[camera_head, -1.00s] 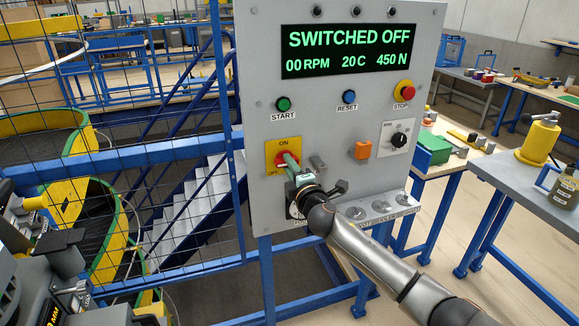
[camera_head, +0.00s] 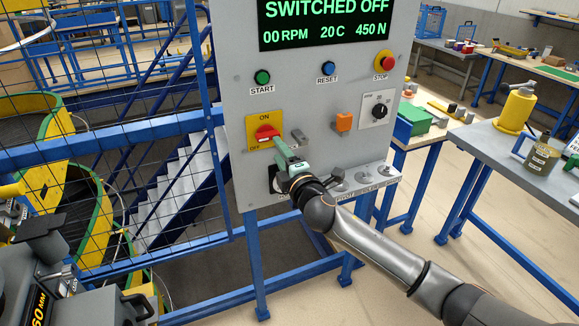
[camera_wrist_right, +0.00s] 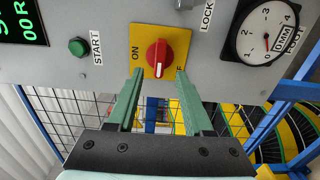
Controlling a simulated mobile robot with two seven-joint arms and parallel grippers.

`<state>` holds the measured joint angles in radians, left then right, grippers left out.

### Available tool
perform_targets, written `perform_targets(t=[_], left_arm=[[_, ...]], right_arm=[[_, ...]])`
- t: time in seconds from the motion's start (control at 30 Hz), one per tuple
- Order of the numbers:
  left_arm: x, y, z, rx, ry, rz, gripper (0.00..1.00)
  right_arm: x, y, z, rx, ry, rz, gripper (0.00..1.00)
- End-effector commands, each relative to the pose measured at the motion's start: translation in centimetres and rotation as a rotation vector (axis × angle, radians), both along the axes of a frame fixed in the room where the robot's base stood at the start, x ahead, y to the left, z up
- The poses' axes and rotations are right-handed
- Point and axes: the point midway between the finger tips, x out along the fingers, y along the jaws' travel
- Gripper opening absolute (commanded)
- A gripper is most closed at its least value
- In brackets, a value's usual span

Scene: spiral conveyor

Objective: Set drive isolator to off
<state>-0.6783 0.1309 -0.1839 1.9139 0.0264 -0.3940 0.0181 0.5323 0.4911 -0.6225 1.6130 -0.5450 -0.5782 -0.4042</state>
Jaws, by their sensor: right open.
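The drive isolator is a red rotary knob (camera_head: 267,132) on a yellow plate marked ON and OFF, at the left of the grey control panel. Its handle lies nearly level in the head view. In the wrist view the red knob (camera_wrist_right: 160,58) shows a white line, with ON to its left and OFF partly hidden at lower right. My right gripper (camera_head: 280,145) is just in front of the plate, below right of the knob. In the wrist view its open green fingers (camera_wrist_right: 160,75) end on either side just short of the knob, with nothing between them.
The display (camera_head: 325,22) reads SWITCHED OFF. A green START button (camera_head: 262,77), blue RESET button (camera_head: 328,69) and red STOP button (camera_head: 384,63) sit above. An orange block (camera_head: 344,122) and black dial (camera_head: 379,111) are right. Mesh fencing stands left.

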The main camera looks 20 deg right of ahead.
Motion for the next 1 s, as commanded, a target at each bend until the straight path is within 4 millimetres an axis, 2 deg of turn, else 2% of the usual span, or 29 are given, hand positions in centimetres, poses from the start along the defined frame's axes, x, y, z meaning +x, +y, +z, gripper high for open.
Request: perform_targets(t=[0.2,0.4,1.0], left_arm=[[0.0,0.0,-0.3,0.000,0.000,0.000,0.50],[0.0,0.0,-0.5,0.000,0.001,0.000,0.50],[0.0,0.0,-0.5,0.000,0.001,0.000,0.50]], right_arm=[[-3.6,-0.2,-0.1,-0.002,0.001,0.001,0.51],[-5.6,-0.2,-0.1,-0.002,0.000,0.000,0.51],[-6.2,-0.2,-0.1,0.000,0.002,0.000,0.51]])
